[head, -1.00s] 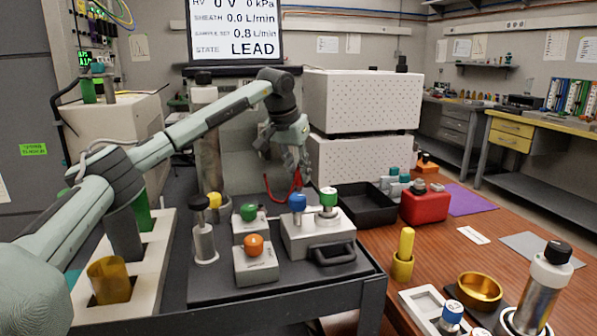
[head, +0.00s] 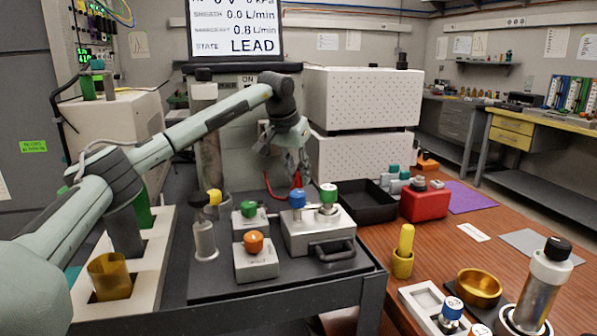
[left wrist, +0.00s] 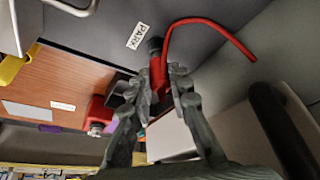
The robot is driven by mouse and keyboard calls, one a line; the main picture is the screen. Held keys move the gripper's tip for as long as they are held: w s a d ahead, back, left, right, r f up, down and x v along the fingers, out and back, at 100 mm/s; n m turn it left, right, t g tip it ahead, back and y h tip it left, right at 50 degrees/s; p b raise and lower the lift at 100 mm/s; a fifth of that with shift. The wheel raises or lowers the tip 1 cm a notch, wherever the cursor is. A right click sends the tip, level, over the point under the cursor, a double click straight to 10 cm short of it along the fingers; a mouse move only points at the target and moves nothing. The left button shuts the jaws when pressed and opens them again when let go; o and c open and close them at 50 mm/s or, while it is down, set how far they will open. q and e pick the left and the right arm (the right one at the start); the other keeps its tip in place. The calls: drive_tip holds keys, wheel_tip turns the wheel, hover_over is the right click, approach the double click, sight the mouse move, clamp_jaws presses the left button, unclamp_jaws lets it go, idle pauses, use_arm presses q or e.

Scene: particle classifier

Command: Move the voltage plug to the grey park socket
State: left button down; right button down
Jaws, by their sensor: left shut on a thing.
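The voltage plug is red with a red cable. In the left wrist view the plug (left wrist: 156,74) sits between the fingers of my left gripper (left wrist: 167,86), which is shut on it. A dark round piece (left wrist: 154,46) is at the plug's tip, beside a white PARK label (left wrist: 138,36) on a grey surface. I cannot tell whether this piece is the grey park socket or whether the plug is seated. In the head view my left gripper (head: 292,164) hangs behind the grey cart top, with the red cable (head: 297,181) below it. My right gripper is not in view.
A metal block with blue and green knobs (head: 318,236) stands in front of the gripper on the cart. A black tray (head: 368,205) and a red box (head: 425,204) are to the right. White perforated boxes (head: 360,102) stand behind. A monitor (head: 235,28) reads LEAD.

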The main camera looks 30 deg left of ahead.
use_arm(q)
drive_tip(key=shift+f, duration=0.95)
drive_tip(key=c, duration=1.3)
unclamp_jaws()
drive_tip(key=shift+c, duration=0.2)
drive_tip(key=shift+r, duration=0.1)
drive_tip(key=v, duration=1.2)
